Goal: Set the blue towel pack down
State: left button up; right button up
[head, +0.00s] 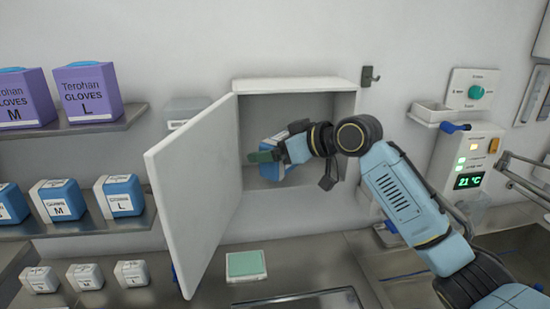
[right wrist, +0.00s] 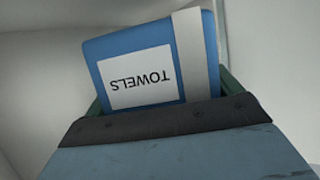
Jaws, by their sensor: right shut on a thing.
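The blue towel pack (head: 269,171) is inside the open white wall cabinet (head: 297,84), partly hidden behind my right gripper (head: 268,157). In the right wrist view the towel pack (right wrist: 150,62) fills the space between the green fingers, with its white TOWELS label upside down and a pale band across it. My right gripper (right wrist: 160,100) is shut on the pack. Whether the pack touches the cabinet floor cannot be told. My left gripper is not in view.
The cabinet door (head: 195,190) stands open at the left. Shelves with purple glove boxes (head: 88,92) and blue packs (head: 120,195) lie further left. A green-topped box (head: 246,265) sits on the counter below. A control panel (head: 468,165) is at the right.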

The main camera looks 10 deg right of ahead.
jog(key=shift+w+f, duration=0.2)
jog(key=shift+f, duration=1.35)
jog(key=shift+f, duration=0.2)
jog(key=o, duration=0.8)
jog(key=shift+c, duration=0.2)
jog(key=shift+r, duration=0.15)
jog(key=shift+s+d+r, duration=0.15)
jog(key=v, duration=1.1)
jog(key=shift+s+b, duration=0.2)
jog(key=shift+b, duration=0.15)
jog(key=shift+d+r, duration=0.15)
